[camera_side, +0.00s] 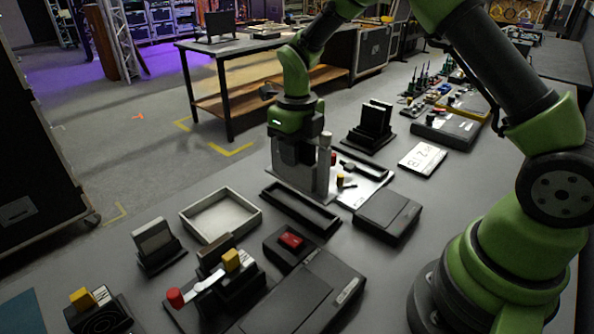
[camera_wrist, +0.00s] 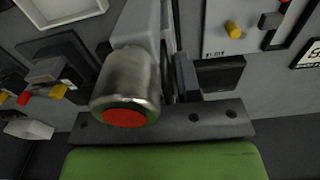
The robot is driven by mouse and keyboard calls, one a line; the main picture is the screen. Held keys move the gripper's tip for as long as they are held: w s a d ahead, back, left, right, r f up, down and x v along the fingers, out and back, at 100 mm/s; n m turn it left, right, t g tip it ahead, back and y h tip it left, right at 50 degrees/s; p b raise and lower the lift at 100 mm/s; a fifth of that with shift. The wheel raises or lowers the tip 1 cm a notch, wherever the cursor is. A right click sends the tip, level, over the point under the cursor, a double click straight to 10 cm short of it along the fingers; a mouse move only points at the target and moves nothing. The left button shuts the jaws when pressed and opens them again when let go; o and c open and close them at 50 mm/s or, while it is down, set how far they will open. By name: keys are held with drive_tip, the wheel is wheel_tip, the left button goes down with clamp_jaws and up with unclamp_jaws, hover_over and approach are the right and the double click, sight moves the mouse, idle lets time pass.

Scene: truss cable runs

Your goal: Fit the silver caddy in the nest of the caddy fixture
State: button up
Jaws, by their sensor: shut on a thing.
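My gripper (camera_side: 298,146) points down over the middle of the bench and is shut on the silver caddy (camera_side: 292,170), a grey, flat-sided body held upright. A silver cylinder (camera_wrist: 128,85) with a green and red end sits beside the jaws in the wrist view and hides part of the caddy and the bench. An open black rectangular frame (camera_side: 291,218) lies just in front of the caddy; I cannot tell for sure whether it is the caddy fixture's nest. The caddy's lower edge appears close to the bench, but contact is unclear.
A pale panel with a yellow knob (camera_side: 340,180) lies right of the caddy. A black box (camera_side: 388,214) is nearby. A black slotted stand (camera_side: 372,125) is behind.

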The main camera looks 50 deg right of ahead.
wheel_tip(320, 180, up, 3)
drive_tip(key=shift+d, duration=0.1)
drive_tip(key=shift+d+f, duration=1.1)
drive_tip(key=shift+d, duration=2.35)
drive_tip(key=shift+d+f, duration=1.15)
drive_tip(key=shift+d, duration=2.35)
drive_tip(key=shift+d+f, duration=1.1)
drive_tip(key=shift+d, duration=2.35)
drive_tip(key=shift+f, duration=0.15)
drive_tip(key=shift+f, duration=0.45)
drive_tip(key=shift+f, duration=0.35)
drive_tip(key=o, duration=1.3)
